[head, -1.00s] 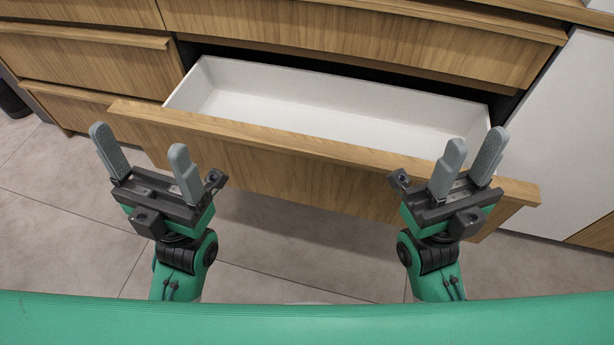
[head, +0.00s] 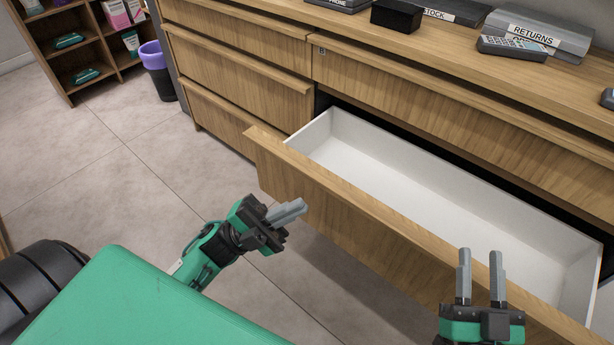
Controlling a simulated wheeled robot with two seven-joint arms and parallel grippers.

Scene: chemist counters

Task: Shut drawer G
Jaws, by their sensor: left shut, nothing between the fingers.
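A wide wooden drawer (head: 287,174) with a white, empty inside stands pulled out from the lower right of the counter. No letter shows on it, so I cannot read whether it is G. My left gripper (head: 301,207) is shut and empty, in front of the left part of the drawer front. I cannot tell whether its fingertips touch the wood. My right gripper (head: 481,252) is open and empty, its two fingers pointing up near the right part of the drawer front. It hides a bit of the front and its top edge.
The closed drawer (head: 430,97) above and the left stack of drawers (head: 235,77) are flush. The countertop carries a returns box (head: 540,38), a calculator (head: 512,47) and a black box (head: 396,16). A purple-rimmed bin (head: 158,75) and a shelf (head: 62,50) stand at back left. The left floor is clear.

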